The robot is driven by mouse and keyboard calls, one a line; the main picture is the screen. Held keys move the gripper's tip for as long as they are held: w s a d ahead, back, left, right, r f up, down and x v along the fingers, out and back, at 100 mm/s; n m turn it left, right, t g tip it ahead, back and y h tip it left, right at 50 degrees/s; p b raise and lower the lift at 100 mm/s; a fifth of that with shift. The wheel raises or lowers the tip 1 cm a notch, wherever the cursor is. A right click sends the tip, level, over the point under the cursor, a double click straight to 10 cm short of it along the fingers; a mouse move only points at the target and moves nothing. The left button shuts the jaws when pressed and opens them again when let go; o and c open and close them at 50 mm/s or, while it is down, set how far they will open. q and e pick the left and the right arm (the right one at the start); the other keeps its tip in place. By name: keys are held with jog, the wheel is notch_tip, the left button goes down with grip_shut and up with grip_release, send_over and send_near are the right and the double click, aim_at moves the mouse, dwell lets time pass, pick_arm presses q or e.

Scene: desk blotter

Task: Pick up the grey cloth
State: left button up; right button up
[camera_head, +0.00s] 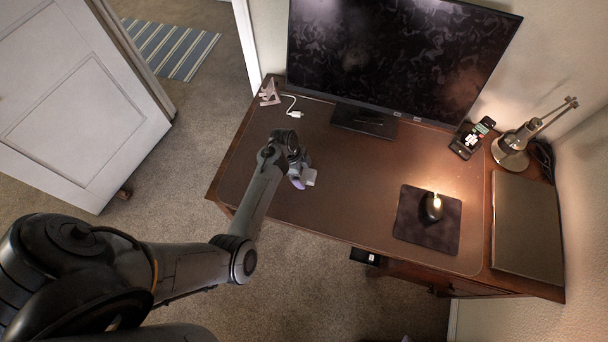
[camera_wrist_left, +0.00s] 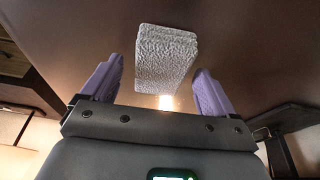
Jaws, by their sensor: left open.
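The grey cloth (camera_wrist_left: 165,58) is a folded, textured light-grey block in the left wrist view. It lies on the brown desk blotter, and in the head view a small pale part of it (camera_head: 309,177) shows at the tip of my left gripper. My left gripper (camera_wrist_left: 157,90) is open, its two purple fingers apart on either side of the cloth's near end. No finger visibly touches the cloth. In the head view the left gripper (camera_head: 298,180) is over the left part of the desk and partly hidden by my wrist. My right gripper is in neither view.
A monitor (camera_head: 395,55) stands at the back of the desk. A white cable (camera_head: 292,106) and a small stand (camera_head: 269,93) are at the back left. A mouse (camera_head: 432,208) on a dark pad (camera_head: 415,231), a phone (camera_head: 470,140), a lamp (camera_head: 511,150) and a closed laptop (camera_head: 527,228) are on the right.

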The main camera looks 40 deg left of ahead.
pick_arm(q)
jog(key=shift+c, duration=0.3)
jog(key=c, duration=1.1)
jog(key=shift+o, duration=0.2)
jog(key=shift+r, duration=0.15)
jog(key=shift+r+p, duration=0.75)
jog(key=shift+p, duration=0.35)
notch_tip(320, 180, up, 3)
jog(key=p, duration=0.3)
jog(key=shift+r+p, duration=0.15)
jog(key=shift+p, duration=0.2)
jog(key=s+d+r+p, duration=0.2)
jog(key=d+r+p, duration=0.4)
jog(key=d+p, duration=0.4)
jog(key=shift+d, duration=0.7)
